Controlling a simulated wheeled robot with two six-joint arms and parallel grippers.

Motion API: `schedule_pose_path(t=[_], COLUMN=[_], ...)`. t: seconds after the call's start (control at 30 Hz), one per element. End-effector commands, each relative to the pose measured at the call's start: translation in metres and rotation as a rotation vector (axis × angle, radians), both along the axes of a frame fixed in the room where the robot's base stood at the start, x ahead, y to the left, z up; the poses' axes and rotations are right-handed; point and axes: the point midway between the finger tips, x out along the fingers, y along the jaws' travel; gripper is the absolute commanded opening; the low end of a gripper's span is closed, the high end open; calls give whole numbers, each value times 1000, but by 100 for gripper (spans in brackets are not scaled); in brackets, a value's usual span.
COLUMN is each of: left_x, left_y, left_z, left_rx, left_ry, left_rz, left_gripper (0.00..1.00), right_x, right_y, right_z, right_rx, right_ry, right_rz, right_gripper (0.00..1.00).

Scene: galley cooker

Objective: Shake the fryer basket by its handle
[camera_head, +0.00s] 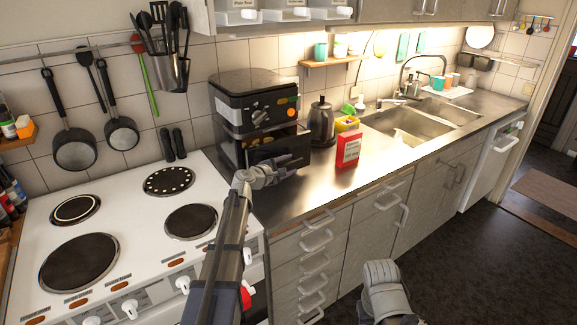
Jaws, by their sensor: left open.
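The black air fryer (245,108) stands on the steel counter beside the cooker. Its fryer basket (270,150) shows at the lower front and looks partly drawn out. Its handle is hard to make out behind my gripper. My left gripper (291,166) is open just in front of the basket, with its fingers pointing right. I cannot tell whether the fingers touch the handle. A grey part of my right arm shows at the bottom, but its fingers do not show.
A black kettle (321,122) and a red box (348,149) stand right of the fryer, close to my left gripper. The white cooker (130,225) lies left.

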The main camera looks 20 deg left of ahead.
Motion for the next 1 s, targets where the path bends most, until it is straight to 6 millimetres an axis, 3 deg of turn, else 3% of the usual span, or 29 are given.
schedule_pose_path(t=[0.33,0.8,1.0], left_x=[-8,-69,-72], left_y=[2,23,25], left_z=[2,17,17], left_rx=[0,0,1], left_ry=[0,0,0], left_rz=[0,1,-2], left_gripper=[55,55,55], right_x=[0,0,0], right_y=[0,0,0], right_z=[2,17,17], right_rx=[0,0,0], right_ry=[0,0,0], right_rz=[0,0,0], right_gripper=[50,50,50])
